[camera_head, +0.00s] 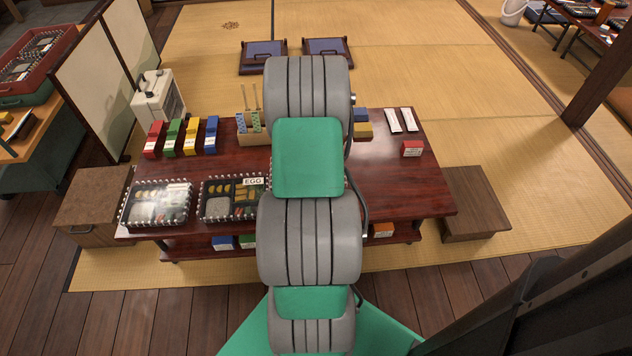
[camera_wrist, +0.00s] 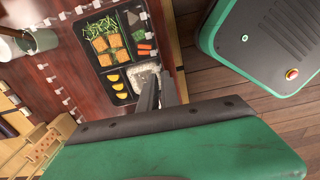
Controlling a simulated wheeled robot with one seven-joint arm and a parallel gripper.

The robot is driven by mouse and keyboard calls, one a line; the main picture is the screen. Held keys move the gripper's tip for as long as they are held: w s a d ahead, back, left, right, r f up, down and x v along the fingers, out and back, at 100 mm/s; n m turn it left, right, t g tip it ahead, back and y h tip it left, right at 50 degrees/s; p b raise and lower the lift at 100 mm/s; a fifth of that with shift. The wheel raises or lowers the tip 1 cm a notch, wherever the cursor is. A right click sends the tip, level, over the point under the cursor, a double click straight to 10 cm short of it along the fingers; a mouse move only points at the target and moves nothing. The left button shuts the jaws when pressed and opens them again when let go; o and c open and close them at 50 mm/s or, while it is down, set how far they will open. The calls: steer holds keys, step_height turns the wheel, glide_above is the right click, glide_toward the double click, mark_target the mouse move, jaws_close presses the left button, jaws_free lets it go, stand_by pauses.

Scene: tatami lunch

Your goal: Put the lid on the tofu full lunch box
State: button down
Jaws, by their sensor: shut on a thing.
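The tofu lunch box (camera_wrist: 116,44) is in the wrist view, a black tray with orange-brown tofu squares, green beans, carrot pieces, yellow slices and white rice. My gripper (camera_wrist: 160,86) is at the rice end of the box, its dark fingers close together. It appears shut on a clear lid (camera_wrist: 41,66), of which mainly a row of white rim marks shows over the table and box. I cannot tell whether the lid touches the box. In the head view my arm hides the gripper, the lid and most of this box.
Two lunch boxes with white-dotted rims, one plain-looking (camera_head: 157,206) and one by an EGG card (camera_head: 232,203), stand left on the dark red table (camera_head: 390,185). Coloured packs (camera_head: 190,138) and a wooden holder (camera_head: 252,132) stand behind. A cup (camera_wrist: 40,40) is beside the box.

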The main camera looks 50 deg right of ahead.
steer(key=shift+s+d+f+b, duration=0.1)
steer(key=shift+s+f+b, duration=0.2)
steer(key=shift+f+b, duration=0.7)
steer(key=shift+s+d+f+b, duration=0.2)
steer(key=shift+f+b, duration=0.4)
steer(key=shift+f, duration=0.7)
steer(key=shift+s+d+f+b, duration=0.1)
steer(key=shift+s+f+b, duration=0.25)
steer(key=shift+f+b, duration=0.65)
steer(key=shift+f, duration=0.15)
steer(key=shift+s+d+f, duration=0.1)
steer(key=shift+s+f, duration=0.05)
steer(key=shift+f, duration=1.1)
steer(key=c, duration=0.9)
jaws_free()
steer(key=shift+c, duration=0.2)
